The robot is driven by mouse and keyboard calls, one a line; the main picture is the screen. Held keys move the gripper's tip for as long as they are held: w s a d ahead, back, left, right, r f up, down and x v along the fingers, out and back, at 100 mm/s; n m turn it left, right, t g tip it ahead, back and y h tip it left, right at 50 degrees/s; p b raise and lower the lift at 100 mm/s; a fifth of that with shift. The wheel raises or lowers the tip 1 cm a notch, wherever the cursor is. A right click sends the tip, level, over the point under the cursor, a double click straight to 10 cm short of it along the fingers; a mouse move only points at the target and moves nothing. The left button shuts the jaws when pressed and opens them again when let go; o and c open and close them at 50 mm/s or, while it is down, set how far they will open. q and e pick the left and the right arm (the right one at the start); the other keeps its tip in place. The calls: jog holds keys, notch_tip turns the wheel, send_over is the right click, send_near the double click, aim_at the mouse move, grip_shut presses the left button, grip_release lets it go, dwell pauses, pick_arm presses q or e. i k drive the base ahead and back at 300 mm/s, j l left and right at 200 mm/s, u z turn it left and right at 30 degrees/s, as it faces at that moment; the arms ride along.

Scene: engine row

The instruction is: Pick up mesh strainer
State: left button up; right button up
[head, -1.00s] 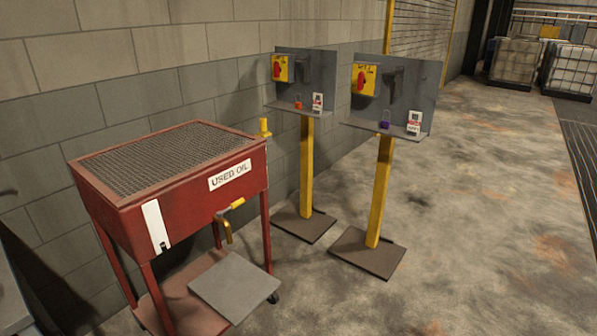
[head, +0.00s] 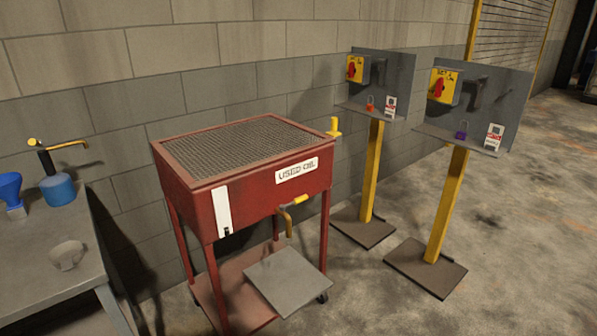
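A small grey cup-shaped thing (head: 67,255), perhaps the mesh strainer, sits on the grey workbench (head: 35,290) at the left edge of the head view. It is too small to make out any mesh for sure. A flat mesh grate (head: 240,150) covers the top of the red used oil cart (head: 262,205), right of the bench. Neither of my grippers shows in the view.
A blue funnel-like thing (head: 10,188) and a blue container with a dark and yellow pump (head: 57,188) stand at the bench's back. Two yellow-post stands (head: 370,170) (head: 447,205) are right of the cart. Floor is clear at the lower right (head: 520,270).

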aim_at(66, 255)
jog(key=j+u, duration=0.3)
jog(key=u, duration=0.2)
jog(key=i+j+u, duration=0.1)
jog(key=j+u, duration=0.15)
jog(key=u, duration=0.25)
jog(key=i+j+u, duration=0.1)
jog(key=u, duration=0.4)
jog(key=i+j+u, duration=0.3)
jog(key=i+j, duration=0.8)
